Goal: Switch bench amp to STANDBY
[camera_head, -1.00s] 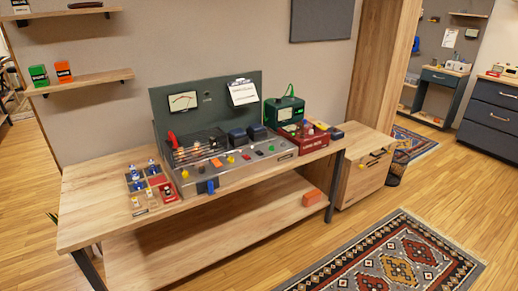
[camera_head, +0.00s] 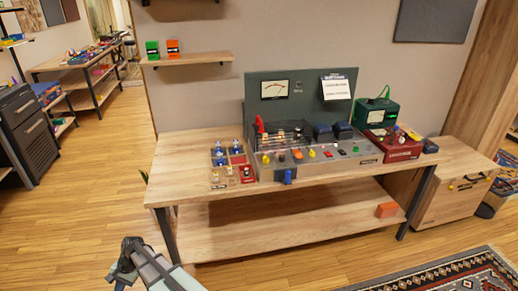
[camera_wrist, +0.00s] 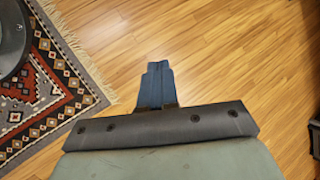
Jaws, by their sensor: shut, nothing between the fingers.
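The bench amp (camera_head: 335,165) stands on the wooden workbench in the head view, with a grey sloped control panel carrying coloured knobs and switches. A dark upright panel (camera_head: 308,119) with a meter (camera_head: 275,89) and a white paper (camera_head: 335,88) rises behind it. A red lever (camera_head: 260,127) stands at its left and a blue handle (camera_head: 289,176) is at its front edge. The switch labels are too small to read. My gripper (camera_wrist: 156,68) points at the bare wooden floor in the wrist view, shut and empty. In the head view my arm is at the bottom, well apart from the bench.
A tray of small parts (camera_head: 229,161) sits left of the amp. A red box and a green unit (camera_head: 377,113) stand at its right. A patterned rug (camera_head: 440,278) lies in front. The floor at left is clear.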

